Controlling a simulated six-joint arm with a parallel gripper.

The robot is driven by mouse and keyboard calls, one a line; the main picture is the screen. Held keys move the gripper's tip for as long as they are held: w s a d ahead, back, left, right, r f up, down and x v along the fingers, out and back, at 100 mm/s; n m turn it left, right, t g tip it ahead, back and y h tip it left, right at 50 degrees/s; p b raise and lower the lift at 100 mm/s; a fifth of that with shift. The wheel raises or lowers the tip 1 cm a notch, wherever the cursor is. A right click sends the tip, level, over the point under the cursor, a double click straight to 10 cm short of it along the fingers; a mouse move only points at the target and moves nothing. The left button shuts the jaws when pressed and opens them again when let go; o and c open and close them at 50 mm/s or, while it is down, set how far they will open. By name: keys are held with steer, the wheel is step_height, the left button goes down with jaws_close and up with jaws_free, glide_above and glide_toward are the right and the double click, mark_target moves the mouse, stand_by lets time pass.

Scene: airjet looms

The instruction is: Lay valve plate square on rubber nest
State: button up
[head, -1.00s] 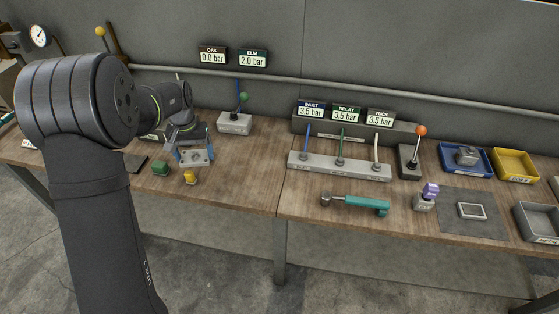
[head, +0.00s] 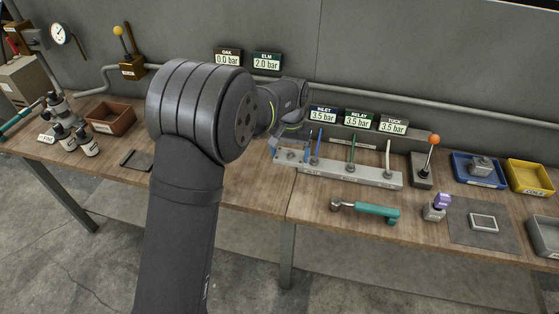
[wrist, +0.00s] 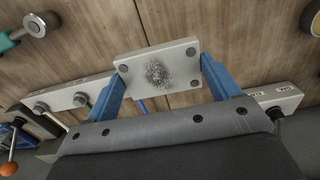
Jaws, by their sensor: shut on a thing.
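The valve plate is a pale grey rectangle with corner holes and a dark speckled patch in its middle. It shows in the wrist view (wrist: 180,52) between the blue fingers of my gripper (wrist: 160,75). In the head view, my gripper (head: 286,146) holds the plate (head: 290,156) at the left end of the grey hose block, seemingly above the bench. My gripper is shut on the plate. A pale-rimmed rectangular frame (head: 484,222), which looks like the rubber nest, lies on a grey mat (head: 462,232) at the right, well away from my gripper.
The hose block (head: 340,173) with blue, green and white hoses stands close to the plate. Blue (head: 460,163) and yellow (head: 530,176) trays stand behind the mat.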

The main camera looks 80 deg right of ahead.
glide_above(272, 166)
step_height(272, 166, down, 5)
steer(key=shift+a+r, duration=0.1)
steer(key=shift+f, duration=1.9)
steer(key=shift+f, duration=0.15)
steer(key=o, duration=1.1)
steer(key=shift+c, duration=0.2)
step_height(272, 166, up, 12)
steer(key=shift+f, duration=0.1)
steer(key=shift+c, duration=0.4)
steer(key=shift+r, duration=0.25)
steer(key=c, duration=0.4)
